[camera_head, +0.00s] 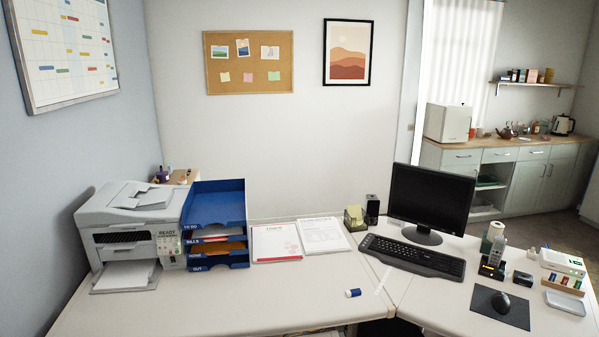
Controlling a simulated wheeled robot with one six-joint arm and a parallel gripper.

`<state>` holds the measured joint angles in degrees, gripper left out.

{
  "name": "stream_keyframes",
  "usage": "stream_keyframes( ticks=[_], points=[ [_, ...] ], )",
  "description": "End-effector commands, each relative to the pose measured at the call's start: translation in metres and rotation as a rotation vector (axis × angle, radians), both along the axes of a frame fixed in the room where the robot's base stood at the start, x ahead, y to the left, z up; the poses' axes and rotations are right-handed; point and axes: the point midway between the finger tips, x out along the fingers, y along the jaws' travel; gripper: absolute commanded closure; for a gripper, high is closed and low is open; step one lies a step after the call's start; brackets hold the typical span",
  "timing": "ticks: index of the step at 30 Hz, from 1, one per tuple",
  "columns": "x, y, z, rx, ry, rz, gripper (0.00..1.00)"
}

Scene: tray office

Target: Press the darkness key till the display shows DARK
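A white printer-copier (110,215) stands at the left end of the desk, with paper in its front tray. A small control panel (168,248) with tiny keys is on the right side of its front. The display (167,235) above the keys appears to read READY on its top line; its lower line is too small to read. The darkness key cannot be told apart from the other keys at this size. My gripper is not in view.
A blue tray stack (232,205) stands right beside the printer. Two paper pads (324,236) lie further right. A small blue and white item (353,293) lies near the front edge. A monitor (430,198) and keyboard (412,256) are on the right. The desk's left front is clear.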

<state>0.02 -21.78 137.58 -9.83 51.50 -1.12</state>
Motion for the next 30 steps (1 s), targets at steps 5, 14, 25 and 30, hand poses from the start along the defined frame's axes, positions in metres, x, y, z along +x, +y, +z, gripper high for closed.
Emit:
stream_keyframes(
  ticks=[5, 14, 25, 30],
  points=[
    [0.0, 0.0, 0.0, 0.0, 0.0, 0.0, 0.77],
    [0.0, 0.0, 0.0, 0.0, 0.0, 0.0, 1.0],
    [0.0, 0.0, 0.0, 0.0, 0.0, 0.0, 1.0],
    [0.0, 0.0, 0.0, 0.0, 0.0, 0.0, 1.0]
  ],
)
